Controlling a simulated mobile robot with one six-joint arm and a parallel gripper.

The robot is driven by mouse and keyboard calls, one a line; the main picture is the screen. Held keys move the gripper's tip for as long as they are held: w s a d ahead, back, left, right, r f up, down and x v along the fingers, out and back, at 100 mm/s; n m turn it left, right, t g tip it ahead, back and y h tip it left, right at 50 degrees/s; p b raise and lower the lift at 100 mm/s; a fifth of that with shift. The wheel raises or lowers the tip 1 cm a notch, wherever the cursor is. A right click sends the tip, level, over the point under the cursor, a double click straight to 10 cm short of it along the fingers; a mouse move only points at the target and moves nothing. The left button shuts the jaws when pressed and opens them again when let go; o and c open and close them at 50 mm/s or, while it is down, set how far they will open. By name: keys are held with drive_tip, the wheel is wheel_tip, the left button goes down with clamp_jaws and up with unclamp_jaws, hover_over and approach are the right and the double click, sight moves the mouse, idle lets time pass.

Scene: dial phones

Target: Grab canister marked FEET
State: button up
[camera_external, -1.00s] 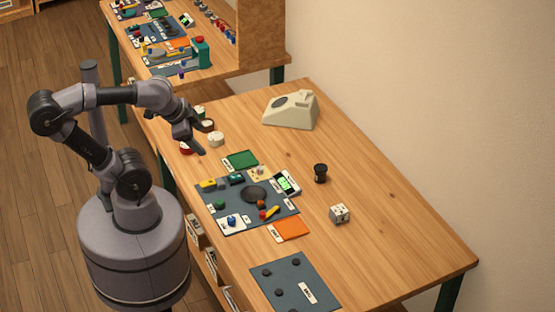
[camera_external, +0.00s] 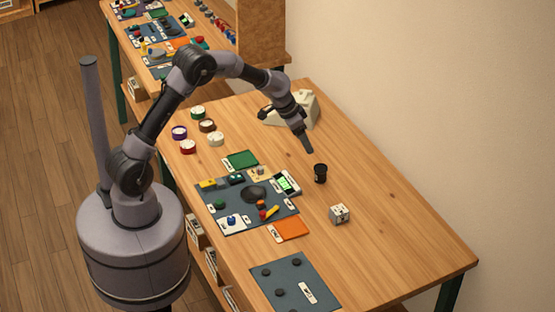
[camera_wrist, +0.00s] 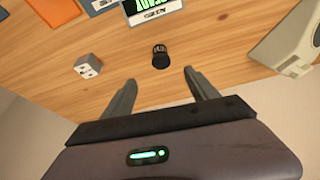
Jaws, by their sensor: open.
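A small black canister (camera_external: 320,173) stands upright on the wooden table, right of the middle. It also shows in the wrist view (camera_wrist: 160,57), with pale marking on it too small to read, so I cannot tell whether it says FEET. My gripper (camera_external: 309,150) is over the table, just up and left of the canister in the external view. In the wrist view, my gripper (camera_wrist: 160,88) has its two fingers spread apart with nothing between them. The canister appears beyond the fingertips, roughly centred between them.
A beige dial phone (camera_external: 303,108) stands behind my gripper. A white cube (camera_external: 339,213) sits nearer the front. A dark panel with controls (camera_external: 245,212) lies to the left, and several round lidded containers (camera_external: 188,147) stand farther left. The table's right side is clear.

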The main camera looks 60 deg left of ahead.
sight(318, 168)
drive_tip(key=b+x, duration=0.5)
drive_tip(key=x, duration=1.1)
drive_tip(key=shift+w+f+b, duration=0.2)
drive_tip(key=shift+f+b, duration=0.05)
drive_tip(key=shift+b, duration=0.1)
drive_tip(key=shift+r, duration=0.1)
drive_tip(key=shift+c, duration=0.2)
clamp_jaws()
